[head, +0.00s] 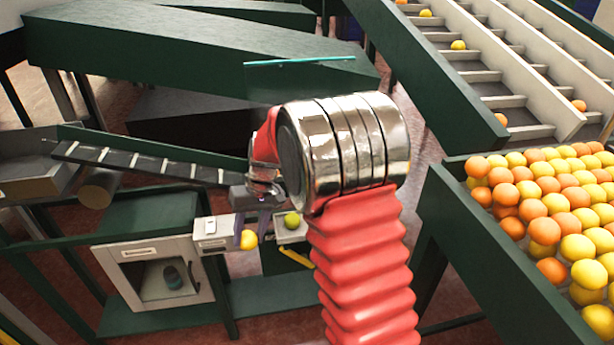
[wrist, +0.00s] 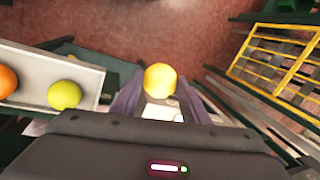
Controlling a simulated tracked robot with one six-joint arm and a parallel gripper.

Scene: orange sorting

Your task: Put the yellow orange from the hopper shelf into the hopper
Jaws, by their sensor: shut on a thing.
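My gripper (head: 251,228) hangs below the silver wrist joint in the middle of the head view, its purple fingers pointing down. It is shut on a yellow orange (head: 249,240), which also shows between the fingertips in the wrist view (wrist: 160,79). The orange is held clear of the pale tray (wrist: 92,84) at the left of the wrist view, probably the hopper shelf. A yellow-green fruit (wrist: 65,95) and an orange one (wrist: 5,82) lie on that tray. The yellow-green fruit also shows in the head view (head: 292,220). I cannot tell which part is the hopper.
A white-framed cabinet (head: 155,275) and a small white box (head: 213,232) stand left of my gripper. A green-sided bin (head: 490,265) full of fruit is at the right, below stepped conveyors (head: 480,76). A yellow rack (wrist: 275,62) shows at the right of the wrist view.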

